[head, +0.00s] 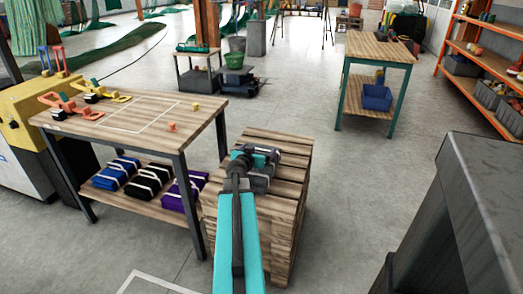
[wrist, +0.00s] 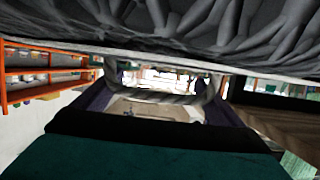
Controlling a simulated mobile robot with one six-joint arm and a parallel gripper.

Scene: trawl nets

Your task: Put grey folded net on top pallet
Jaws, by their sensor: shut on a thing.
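The grey folded net (wrist: 190,25) fills the top of the wrist view, with a pale strap along its edge. It is mostly hidden by my arm in the head view. My gripper (head: 256,158) is over the stack of pallets and shut on a grey rope-like part (wrist: 155,97) of the net. The top pallet (head: 290,147) has bare wooden slats at the far end and right side. The net is over or on this pallet; I cannot tell whether it touches the slats.
Left of the stack, a wooden table (head: 195,125) carries orange and yellow tools; blue, black and purple folded bundles (head: 150,182) lie on its lower shelf. A dark block (head: 475,220) stands at the right. Another table (head: 380,48) stands behind. Floor between is clear.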

